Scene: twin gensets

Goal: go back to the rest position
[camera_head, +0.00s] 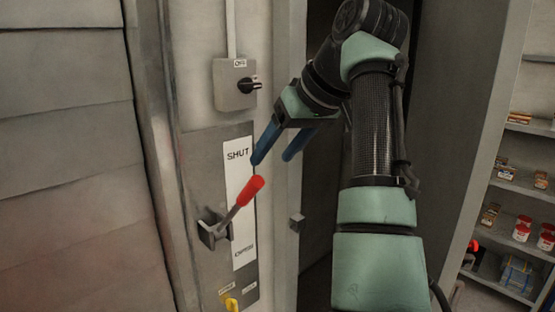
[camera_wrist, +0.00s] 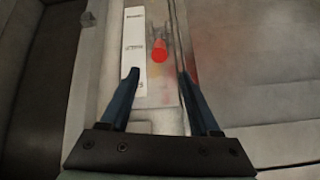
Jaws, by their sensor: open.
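My gripper (camera_head: 277,148) is open, its two blue fingers apart with nothing between them. It hangs in front of the panel, just above and to the right of a lever with a red handle (camera_head: 252,190). The lever slants up to the right from its bracket, between the "SHUT" label at the top of the white plate (camera_head: 241,200) and the lettering at its foot. In the wrist view my gripper (camera_wrist: 160,75) shows both fingers spread, with the red handle (camera_wrist: 160,51) beyond the tips and apart from them.
A grey switch box (camera_head: 236,84) with a black knob is above the plate. A yellow part (camera_head: 231,304) sits below the lever. A dark opening lies behind my arm. Shelves (camera_head: 515,187) with cans and boxes stand at the right. A slatted wall (camera_head: 65,150) fills the left.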

